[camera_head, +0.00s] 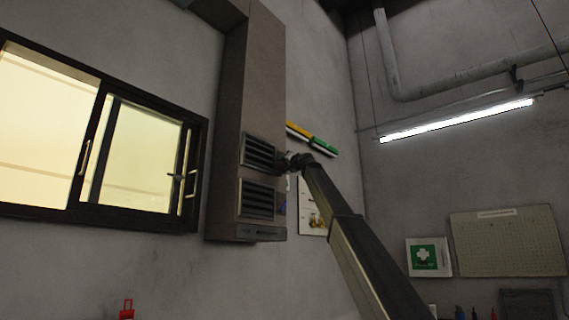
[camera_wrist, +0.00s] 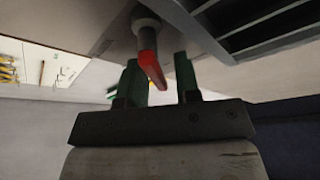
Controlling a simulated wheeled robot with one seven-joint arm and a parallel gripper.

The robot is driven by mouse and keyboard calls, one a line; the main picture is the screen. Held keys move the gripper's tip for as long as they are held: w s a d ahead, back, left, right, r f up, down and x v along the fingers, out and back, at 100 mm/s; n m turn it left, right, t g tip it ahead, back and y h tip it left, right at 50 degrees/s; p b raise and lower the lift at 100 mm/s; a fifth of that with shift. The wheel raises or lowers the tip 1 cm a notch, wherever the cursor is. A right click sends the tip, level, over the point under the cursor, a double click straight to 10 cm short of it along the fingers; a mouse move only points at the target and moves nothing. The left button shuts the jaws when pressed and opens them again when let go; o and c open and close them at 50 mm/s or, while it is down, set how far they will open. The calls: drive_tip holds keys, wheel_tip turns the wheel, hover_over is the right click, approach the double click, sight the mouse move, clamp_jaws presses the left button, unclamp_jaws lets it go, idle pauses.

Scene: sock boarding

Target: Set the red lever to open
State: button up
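The red lever (camera_wrist: 150,68) hangs from a round grey fitting (camera_wrist: 147,24) in the wrist view, with its tip pointing toward my gripper. My gripper (camera_wrist: 160,78) has its two green fingers apart. The lever lies in the gap between them in the picture, nearer the left finger; I cannot tell whether it touches. In the head view my gripper (camera_head: 286,160) is at the right side of a tall wall duct (camera_head: 262,80), beside its upper vent. The lever cannot be made out there.
The duct carries two louvred vents (camera_head: 258,197); louvres (camera_wrist: 268,28) also show close to the right finger. A window (camera_head: 140,150) is to the left. A yellow and green bar (camera_head: 312,139) and a poster (camera_head: 312,212) are on the wall behind my arm.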

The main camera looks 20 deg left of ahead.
clamp_jaws()
drive_tip(key=shift+f+m, duration=0.1)
drive_tip(key=shift+m, duration=0.3)
drive_tip(key=shift+w+d+f+m+t+h, duration=0.15)
drive_tip(key=shift+w+f+m+h, duration=0.3)
drive_tip(key=shift+m, duration=0.8)
drive_tip(key=shift+d+f+m+t+h, duration=0.15)
drive_tip(key=shift+m+h, duration=0.55)
drive_tip(key=shift+m, duration=0.6)
drive_tip(key=shift+w+f+m+t+h, duration=0.1)
drive_tip(key=shift+w+f+m+h, duration=0.35)
drive_tip(key=shift+m, duration=0.8)
drive_tip(key=shift+s+r, duration=0.1)
drive_tip(key=shift+s, duration=0.1)
drive_tip(key=shift+o, duration=1.2)
unclamp_jaws()
drive_tip(key=shift+s+d, duration=0.1)
